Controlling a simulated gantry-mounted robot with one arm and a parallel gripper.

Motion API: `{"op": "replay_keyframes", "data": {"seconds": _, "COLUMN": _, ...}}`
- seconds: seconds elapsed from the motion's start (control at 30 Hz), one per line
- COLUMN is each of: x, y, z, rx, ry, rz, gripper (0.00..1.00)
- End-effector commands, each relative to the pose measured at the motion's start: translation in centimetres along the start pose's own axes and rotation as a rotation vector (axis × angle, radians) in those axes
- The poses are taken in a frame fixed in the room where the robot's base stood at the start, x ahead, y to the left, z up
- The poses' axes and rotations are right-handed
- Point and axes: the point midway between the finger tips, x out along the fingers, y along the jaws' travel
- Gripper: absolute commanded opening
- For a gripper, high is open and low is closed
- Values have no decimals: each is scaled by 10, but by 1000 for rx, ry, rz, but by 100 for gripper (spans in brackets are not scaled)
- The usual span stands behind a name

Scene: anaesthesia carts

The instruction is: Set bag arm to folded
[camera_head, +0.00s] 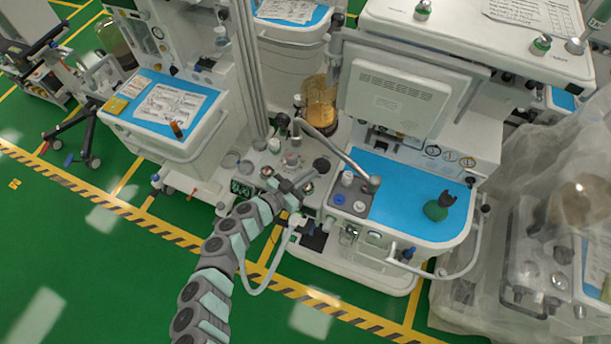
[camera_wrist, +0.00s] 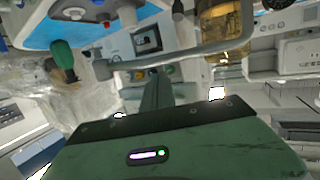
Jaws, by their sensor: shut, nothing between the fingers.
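The bag arm (camera_head: 338,150) is a grey metal tube on the middle anaesthesia cart. It rises near the amber canister and slants right and toward the front, with its end knob (camera_head: 374,184) over the grey panel at the left of the blue top. In the wrist view the bag arm (camera_wrist: 190,53) runs across the upper middle, beyond my fingers. My gripper (camera_head: 308,181) is shut and empty, to the left of the arm's end and below its tube in the picture. The closed fingers (camera_wrist: 157,90) point toward the tube; I cannot tell whether they touch it.
The amber canister (camera_head: 319,103) stands behind the arm's base. A green bulb with a black top (camera_head: 437,208) sits on the blue worktop (camera_head: 400,188). A hose (camera_head: 262,285) hangs at the cart's front. A plastic-covered machine (camera_head: 540,240) stands right; green floor is open at front left.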

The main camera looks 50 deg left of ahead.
Motion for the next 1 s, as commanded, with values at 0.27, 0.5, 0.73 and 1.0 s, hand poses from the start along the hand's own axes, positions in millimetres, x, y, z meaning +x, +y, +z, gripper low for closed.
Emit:
{"op": "replay_keyframes", "data": {"seconds": 0.27, "x": 39, "y": 0, "z": -1, "rx": -4, "ry": 0, "rz": -1, "gripper": 0}}
{"op": "replay_keyframes", "data": {"seconds": 0.5, "x": 67, "y": 0, "z": -1, "rx": -3, "ry": 2, "rz": -2, "gripper": 0}}
{"op": "replay_keyframes", "data": {"seconds": 0.73, "x": 87, "y": -1, "z": -1, "rx": -2, "ry": 2, "rz": -3, "gripper": 0}}
{"op": "replay_keyframes", "data": {"seconds": 1.0, "x": 99, "y": 0, "z": 1, "rx": -2, "ry": -1, "rz": -1, "gripper": 0}}
